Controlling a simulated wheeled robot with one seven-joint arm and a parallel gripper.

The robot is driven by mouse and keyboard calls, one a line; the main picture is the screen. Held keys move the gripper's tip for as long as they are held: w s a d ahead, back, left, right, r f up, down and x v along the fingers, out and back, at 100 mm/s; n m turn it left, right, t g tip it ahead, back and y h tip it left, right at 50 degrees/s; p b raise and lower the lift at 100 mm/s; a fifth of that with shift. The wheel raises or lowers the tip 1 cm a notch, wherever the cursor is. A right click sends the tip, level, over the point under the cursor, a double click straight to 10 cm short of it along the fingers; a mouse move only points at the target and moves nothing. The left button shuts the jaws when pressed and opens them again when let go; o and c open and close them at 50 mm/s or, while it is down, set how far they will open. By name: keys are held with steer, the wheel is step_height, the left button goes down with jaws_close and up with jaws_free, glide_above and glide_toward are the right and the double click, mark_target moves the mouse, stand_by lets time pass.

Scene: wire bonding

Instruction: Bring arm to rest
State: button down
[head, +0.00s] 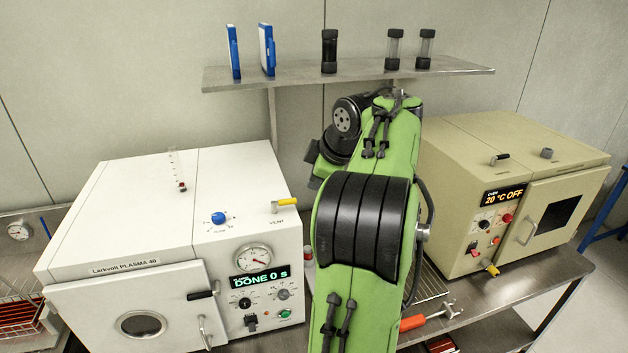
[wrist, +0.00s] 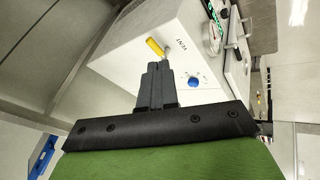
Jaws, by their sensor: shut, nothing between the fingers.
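My green arm (head: 372,170) rises through the middle of the head view, between the plasma cleaner and the oven. It hides most of my gripper there. In the wrist view my gripper (wrist: 154,68) shows as dark grey fingers closed together and empty. Its tip overlaps the white plasma cleaner near the yellow vent handle; I cannot tell how far apart they are. The plasma cleaner (head: 130,215) stands at left with its door closed, and its display reads "DONE 0 s". It also shows in the wrist view (wrist: 130,50).
A beige oven (head: 480,150) at right reads "20 °C OFF". A wall shelf (head: 290,78) behind my arm holds two blue-edged pieces and several dark-capped cylinders. An orange-handled tool (head: 413,322) lies on the bench before the oven. The yellow vent handle (head: 286,202) sticks up from the cleaner.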

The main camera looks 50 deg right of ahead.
steer(key=w+a+f+m+y+b, duration=0.2)
steer(key=a+m+b, duration=0.15)
steer(key=a, duration=1.85)
steer(key=s+a+f+m+b, duration=0.2)
steer(key=s+a+f+b, duration=0.2)
steer(key=s+a+f, duration=0.8)
steer(key=s+f, duration=0.1)
steer(key=s, duration=0.2)
steer(key=shift+a+g, duration=0.35)
steer(key=shift+g, duration=0.05)
